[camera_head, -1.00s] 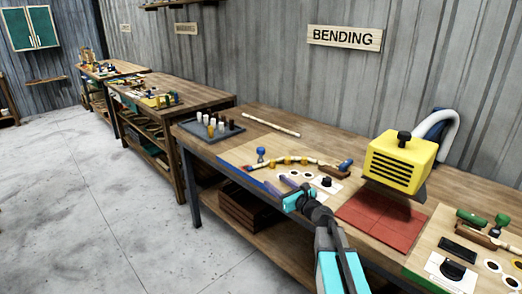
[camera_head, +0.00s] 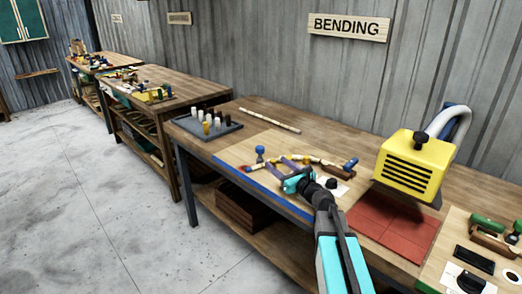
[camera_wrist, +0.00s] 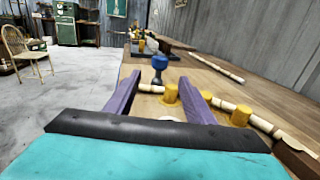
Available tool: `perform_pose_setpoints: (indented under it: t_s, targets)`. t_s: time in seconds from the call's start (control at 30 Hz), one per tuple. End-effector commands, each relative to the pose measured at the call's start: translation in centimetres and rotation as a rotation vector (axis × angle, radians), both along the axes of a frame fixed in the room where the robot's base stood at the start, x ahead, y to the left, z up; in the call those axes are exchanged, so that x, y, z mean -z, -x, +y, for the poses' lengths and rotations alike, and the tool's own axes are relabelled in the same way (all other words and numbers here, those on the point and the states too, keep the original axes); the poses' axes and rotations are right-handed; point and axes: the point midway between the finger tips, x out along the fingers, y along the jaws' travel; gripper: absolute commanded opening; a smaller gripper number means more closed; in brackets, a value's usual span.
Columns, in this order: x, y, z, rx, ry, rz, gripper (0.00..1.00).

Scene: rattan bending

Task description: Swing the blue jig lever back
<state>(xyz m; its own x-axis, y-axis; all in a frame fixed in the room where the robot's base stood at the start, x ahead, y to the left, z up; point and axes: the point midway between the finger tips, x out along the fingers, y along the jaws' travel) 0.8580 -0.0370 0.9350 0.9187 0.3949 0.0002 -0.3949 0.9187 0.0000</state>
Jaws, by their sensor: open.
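A blue knob on a short dark stem (camera_head: 260,150) stands upright at the left end of the jig on the bending bench. It also shows in the wrist view (camera_wrist: 159,63), straight ahead between my fingertips and beyond them. A wooden handle with a blue end (camera_head: 350,163) lies at the jig's right end. Which of these is the lever I cannot tell. A pale rattan pole (camera_head: 315,159) runs along several yellow pegs (camera_wrist: 171,93). My gripper (camera_head: 280,166) is open and empty, its purple fingers over the jig board, apart from the knob. The gripper hides part of the board.
A yellow machine (camera_head: 409,160) with a hose stands right of the jig, behind a red mat (camera_head: 392,232). A tray of pegs (camera_head: 190,130) sits at the bench's left end. A loose pole (camera_head: 268,120) lies at the back.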

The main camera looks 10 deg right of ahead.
Motion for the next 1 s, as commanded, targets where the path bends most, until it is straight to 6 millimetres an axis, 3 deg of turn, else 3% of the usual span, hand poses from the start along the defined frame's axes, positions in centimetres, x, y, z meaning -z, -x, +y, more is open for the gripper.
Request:
perform_pose_setpoints:
  t_s: [0.37, 1.0]
  targets:
    - [0.0, -1.0, 0.3, 0.0, 0.0, 0.0, 0.49]
    - [-0.1, -6.6, 2.5, 0.002, 0.0, 0.0, 0.49]
